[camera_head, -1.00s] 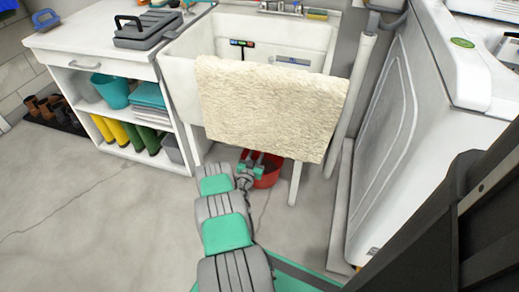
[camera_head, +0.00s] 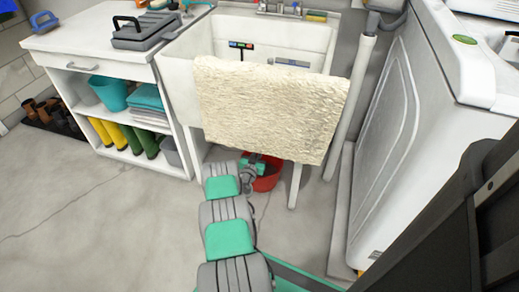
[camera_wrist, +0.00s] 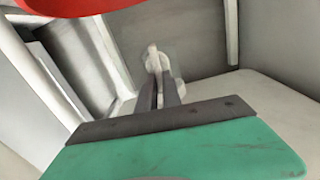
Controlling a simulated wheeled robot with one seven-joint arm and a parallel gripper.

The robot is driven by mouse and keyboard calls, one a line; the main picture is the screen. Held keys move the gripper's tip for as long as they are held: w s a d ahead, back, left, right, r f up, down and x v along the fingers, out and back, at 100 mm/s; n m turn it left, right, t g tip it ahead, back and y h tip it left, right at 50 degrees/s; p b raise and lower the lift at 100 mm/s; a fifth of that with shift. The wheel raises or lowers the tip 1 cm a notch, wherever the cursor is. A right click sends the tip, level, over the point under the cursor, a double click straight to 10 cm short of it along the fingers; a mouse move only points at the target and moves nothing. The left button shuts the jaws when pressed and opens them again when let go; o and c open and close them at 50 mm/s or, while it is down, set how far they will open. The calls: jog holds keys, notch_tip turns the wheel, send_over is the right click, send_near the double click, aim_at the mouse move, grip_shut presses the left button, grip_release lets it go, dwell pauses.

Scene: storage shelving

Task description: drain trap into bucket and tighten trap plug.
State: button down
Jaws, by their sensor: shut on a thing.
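The red bucket (camera_head: 267,181) stands on the floor under the sink, partly hidden by the towel and my arm. Its red side also shows at the top left of the wrist view (camera_wrist: 75,6). My gripper (camera_wrist: 166,84) is under the sink; its two dark fingers are close together on a pale grey fitting with a narrow tab (camera_wrist: 154,60), which looks like the trap plug. In the head view my gripper's fingertips are hidden behind the towel. The rest of the trap is hidden there, and I cannot see any water.
A cream towel (camera_head: 265,110) hangs over the front of the white sink (camera_head: 180,75). A sink leg (camera_head: 295,186) stands right of the bucket. A shelf unit (camera_head: 95,62) is on the left, a white appliance (camera_head: 400,150) on the right. The floor at left (camera_head: 90,215) is clear.

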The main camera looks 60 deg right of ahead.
jog(key=shift+m, duration=0.3)
dwell(0.4)
jog(key=shift+s+d+f+m+b, duration=0.1)
jog(key=shift+s+f+m+b, duration=0.35)
jog(key=shift+m, duration=2.3)
jog(key=shift+s+f+m+b, duration=0.1)
jog(key=shift+m+b, duration=0.5)
jog(key=shift+m, duration=2.1)
jog(key=shift+s+d+f+m+b, duration=0.1)
jog(key=shift+s+f+m+b, duration=0.3)
jog(key=shift+m, duration=2.35)
jog(key=shift+w+r, duration=0.1)
jog(key=shift+w, duration=0.1)
jog(key=c, duration=1.5)
grip_release()
jog(key=shift+a, duration=0.15)
